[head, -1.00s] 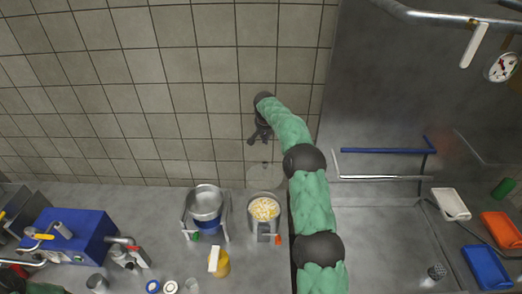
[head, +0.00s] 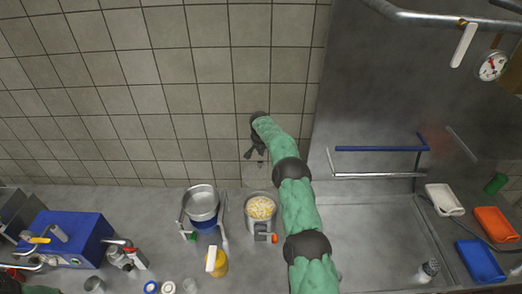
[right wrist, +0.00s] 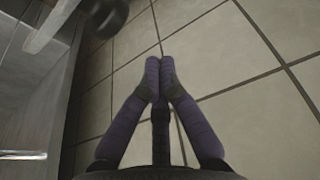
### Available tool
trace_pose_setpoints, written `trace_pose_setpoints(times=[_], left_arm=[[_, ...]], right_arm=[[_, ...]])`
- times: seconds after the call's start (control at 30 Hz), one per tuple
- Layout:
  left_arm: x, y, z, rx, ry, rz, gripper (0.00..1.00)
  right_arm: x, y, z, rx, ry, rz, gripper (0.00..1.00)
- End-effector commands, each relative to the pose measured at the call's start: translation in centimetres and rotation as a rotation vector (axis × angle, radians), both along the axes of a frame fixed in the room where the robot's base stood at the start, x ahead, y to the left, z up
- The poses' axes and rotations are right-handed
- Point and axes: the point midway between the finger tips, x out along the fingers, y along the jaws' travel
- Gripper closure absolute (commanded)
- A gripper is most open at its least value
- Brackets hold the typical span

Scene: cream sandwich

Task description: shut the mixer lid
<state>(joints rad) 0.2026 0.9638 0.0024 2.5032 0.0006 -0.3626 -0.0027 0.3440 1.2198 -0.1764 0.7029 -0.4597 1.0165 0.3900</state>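The mixer (head: 261,230) is a metal pot with pale yellow pieces inside, standing on the counter near the wall, with a small orange-red part at its front right. Its clear lid (head: 260,196) seems to lie over the pot's top; it is faint, and I cannot tell whether it is fully down. My right gripper (head: 256,157) is beyond the pot, in front of the tiled wall and apart from the pot. In the right wrist view its two fingers (right wrist: 160,62) are together at the tips with nothing between them. My left gripper is not in view.
A metal bowl on a blue-based stand (head: 202,205) is just left of the mixer. A yellow jug (head: 217,262) stands in front. A blue machine (head: 65,238) is at the left. White (head: 444,199), orange (head: 495,224) and blue (head: 481,261) trays lie at the right.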

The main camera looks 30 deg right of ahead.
Motion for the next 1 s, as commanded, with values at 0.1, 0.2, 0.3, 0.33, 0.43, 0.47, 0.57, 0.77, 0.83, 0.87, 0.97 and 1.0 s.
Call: trace_pose_setpoints(times=[0.1,0.2,0.3,0.33,0.43,0.47,0.57,0.77,0.83,0.87,0.97,1.0], left_arm=[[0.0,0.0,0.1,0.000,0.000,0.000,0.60],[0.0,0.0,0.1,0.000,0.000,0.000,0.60],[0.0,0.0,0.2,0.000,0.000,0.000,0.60],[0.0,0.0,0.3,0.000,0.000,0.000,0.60],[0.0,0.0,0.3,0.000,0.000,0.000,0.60],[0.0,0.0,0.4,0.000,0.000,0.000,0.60],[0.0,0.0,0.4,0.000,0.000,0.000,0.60],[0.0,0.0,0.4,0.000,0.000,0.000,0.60],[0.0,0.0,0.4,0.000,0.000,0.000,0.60],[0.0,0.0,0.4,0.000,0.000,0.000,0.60],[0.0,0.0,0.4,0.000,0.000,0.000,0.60],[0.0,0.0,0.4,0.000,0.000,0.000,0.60]], right_arm=[[-0.5,0.4,0.0,0.000,0.004,0.003,1.00],[-1.0,0.7,0.0,0.002,0.004,0.003,1.00],[-1.5,1.1,0.0,0.002,0.003,0.003,1.00],[-1.6,1.2,0.1,0.001,0.003,0.003,1.00],[-2.1,1.5,0.1,0.001,0.003,0.003,1.00],[-2.2,1.6,0.1,0.001,0.002,0.002,1.00],[-2.6,1.9,0.1,0.002,0.002,0.003,1.00],[-2.9,2.0,0.1,0.001,0.001,0.002,1.00],[-2.9,2.1,0.0,0.001,0.001,0.002,1.00],[-2.9,2.1,0.0,0.001,0.001,0.002,1.00],[-2.9,2.1,0.0,0.001,0.001,0.002,1.00],[-2.9,2.1,0.0,0.001,0.001,0.002,1.00]])
